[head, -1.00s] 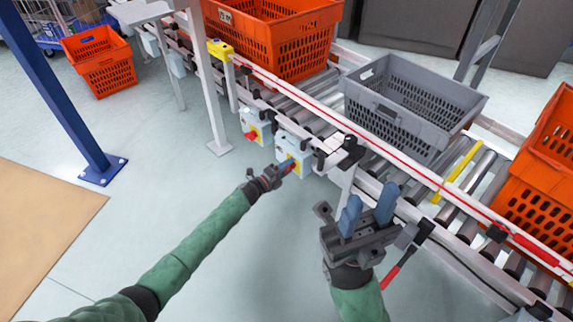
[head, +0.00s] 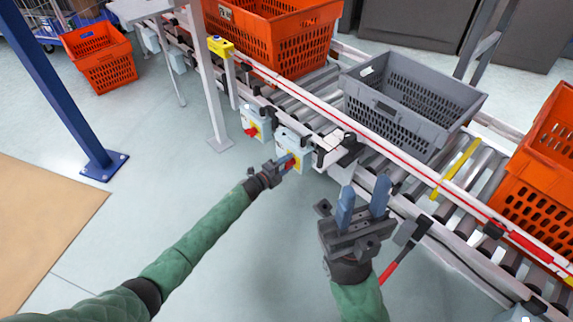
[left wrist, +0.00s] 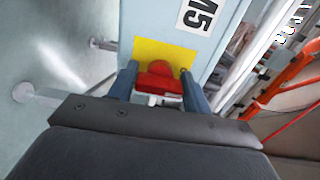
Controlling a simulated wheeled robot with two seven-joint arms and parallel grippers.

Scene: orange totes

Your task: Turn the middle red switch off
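The middle red switch (left wrist: 160,78) is a red knob on a yellow plate on a light grey-blue box (head: 290,140) below the conveyor's near side. My left gripper (head: 287,161) is at this box. In the left wrist view its two blue fingers (left wrist: 160,82) stand on either side of the knob, very close to it. Whether they touch it is not clear. In the head view the gripper partly covers the knob. My right gripper (head: 363,193) has its blue fingers apart, empty, near the conveyor's front edge.
Another box with a red switch (head: 252,130) hangs to the left. The conveyor (head: 312,92) bears orange totes (head: 285,55) and a grey tote (head: 412,105). A white post (head: 208,85) and blue post (head: 60,95) stand left. The floor in front is open.

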